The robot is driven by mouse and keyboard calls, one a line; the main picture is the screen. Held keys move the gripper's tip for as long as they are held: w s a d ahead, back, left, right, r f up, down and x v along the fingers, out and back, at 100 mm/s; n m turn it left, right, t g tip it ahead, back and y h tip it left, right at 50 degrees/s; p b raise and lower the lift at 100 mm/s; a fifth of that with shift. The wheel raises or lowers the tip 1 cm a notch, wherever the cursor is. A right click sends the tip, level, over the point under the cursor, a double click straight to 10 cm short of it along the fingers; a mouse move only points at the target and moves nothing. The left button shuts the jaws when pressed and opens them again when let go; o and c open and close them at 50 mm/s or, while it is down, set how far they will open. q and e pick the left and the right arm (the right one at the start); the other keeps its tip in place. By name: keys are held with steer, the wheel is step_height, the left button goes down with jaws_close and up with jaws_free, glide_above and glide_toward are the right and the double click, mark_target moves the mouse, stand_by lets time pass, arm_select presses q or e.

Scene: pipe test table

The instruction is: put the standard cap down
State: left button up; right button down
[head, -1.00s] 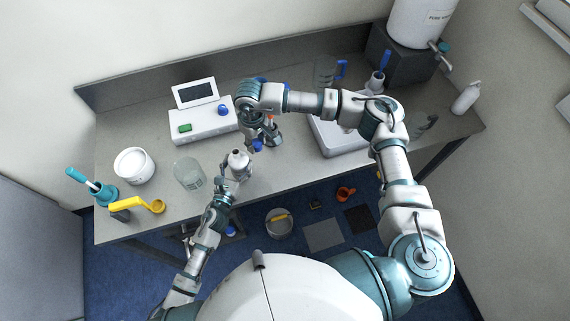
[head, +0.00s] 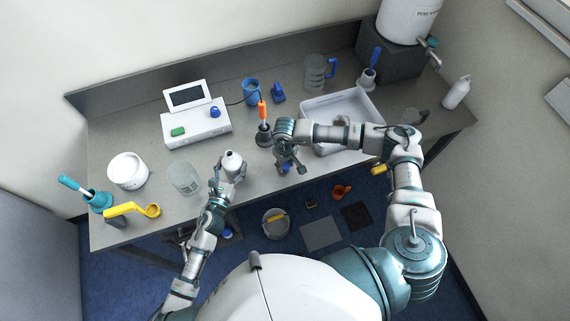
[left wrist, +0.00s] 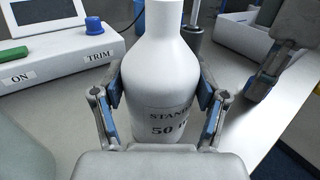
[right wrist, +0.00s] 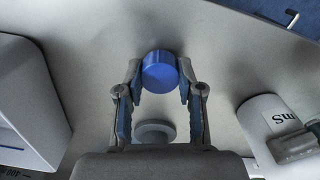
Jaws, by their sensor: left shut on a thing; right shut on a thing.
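The blue standard cap (right wrist: 160,72) is between the fingertips of my right gripper (right wrist: 158,82), which is shut on it. In the head view the cap (head: 285,168) shows small under my right gripper (head: 290,165), near the table's front part. I cannot tell whether it touches the table top. My left gripper (left wrist: 161,88) is shut around the white standard bottle (left wrist: 172,72), which has black lettering and stands upright. The bottle's open-looking neck (head: 232,157) shows in the head view, left of my right gripper.
A white tray (head: 370,98) lies right of my right gripper. An orange-handled tool (head: 262,110) stands in a dark holder behind it. The meter (head: 197,124), a glass beaker (head: 184,178) and a white tub (head: 128,170) are at left. The front edge is close.

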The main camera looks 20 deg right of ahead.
mark_target(286, 164)
arm_select(q)
steer(key=shift+d, duration=0.1)
arm_select(e)
steer(key=shift+f, duration=0.4)
arm_select(q)
steer(key=shift+d, duration=0.15)
arm_select(e)
steer(key=shift+d, duration=0.2)
arm_select(q)
steer(key=shift+d, duration=0.1)
arm_select(e)
steer(key=shift+f, duration=0.1)
steer(key=c, duration=0.7)
jaws_free()
arm_select(q)
steer(key=shift+a, duration=0.2)
arm_select(e)
steer(key=shift+a, duration=0.1)
steer(key=shift+r, duration=0.35)
step_height(286, 164, up, 12)
steer(key=shift+f, duration=0.2)
